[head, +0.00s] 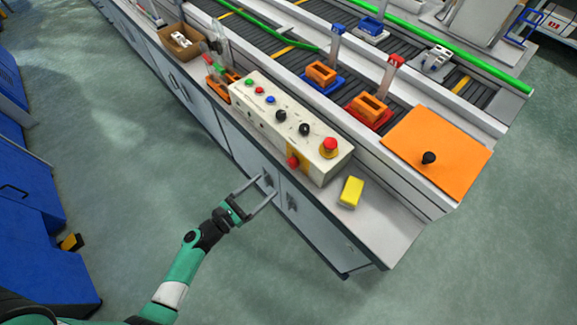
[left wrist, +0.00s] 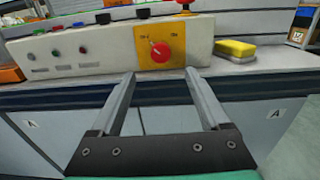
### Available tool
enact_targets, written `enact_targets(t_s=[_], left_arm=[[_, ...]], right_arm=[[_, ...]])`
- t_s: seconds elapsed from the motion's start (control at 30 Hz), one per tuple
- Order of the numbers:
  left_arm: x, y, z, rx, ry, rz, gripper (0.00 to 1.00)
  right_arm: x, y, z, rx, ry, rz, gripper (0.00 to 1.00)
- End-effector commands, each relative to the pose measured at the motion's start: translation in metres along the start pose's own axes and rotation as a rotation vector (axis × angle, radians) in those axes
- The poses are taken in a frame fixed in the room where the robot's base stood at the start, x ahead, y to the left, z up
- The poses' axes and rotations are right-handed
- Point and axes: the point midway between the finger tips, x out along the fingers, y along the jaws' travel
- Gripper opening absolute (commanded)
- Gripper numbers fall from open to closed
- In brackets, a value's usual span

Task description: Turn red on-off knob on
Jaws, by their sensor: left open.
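The red on-off knob (head: 293,161) sits on a yellow plate on the front face of the white control box (head: 262,118). In the left wrist view the red knob (left wrist: 160,52) shows face on, above and between my fingertips, with marks on the plate around it. My left gripper (head: 261,186) is open and empty, in front of the cabinet and apart from the knob. Its two fingers also show in the left wrist view (left wrist: 163,85), pointing toward the box. My right gripper is not in view.
A red mushroom button (head: 329,146) stands on top of the box, with smaller buttons and black knobs further left. A yellow sponge (head: 351,192) lies right of the box. An orange board (head: 437,152) is behind it. The floor in front is clear.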

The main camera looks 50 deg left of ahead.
Motion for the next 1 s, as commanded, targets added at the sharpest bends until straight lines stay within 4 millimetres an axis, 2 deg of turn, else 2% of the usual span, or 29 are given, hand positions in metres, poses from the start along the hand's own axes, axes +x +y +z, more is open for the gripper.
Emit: enact_targets(t_s=[0.3, 0.5, 0.63, 0.83, 0.87, 1.0], left_arm=[[0.069, -0.002, -0.002, 0.001, -0.004, -0.005, 0.79], [0.100, -0.001, -0.001, 0.000, -0.002, -0.003, 0.79], [0.107, -0.001, 0.000, 0.000, -0.001, -0.001, 0.79], [0.107, -0.001, 0.001, 0.000, -0.001, -0.001, 0.79], [0.107, -0.001, 0.001, 0.000, -0.001, -0.001, 0.77], [0.107, -0.001, 0.001, 0.001, -0.001, -0.001, 0.52]], right_arm=[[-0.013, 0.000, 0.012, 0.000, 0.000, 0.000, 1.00], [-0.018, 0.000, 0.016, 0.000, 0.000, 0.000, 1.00], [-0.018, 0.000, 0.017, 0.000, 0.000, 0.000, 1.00], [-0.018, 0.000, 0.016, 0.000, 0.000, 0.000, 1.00], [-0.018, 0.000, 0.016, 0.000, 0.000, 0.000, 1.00], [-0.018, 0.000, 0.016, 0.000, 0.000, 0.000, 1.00]])
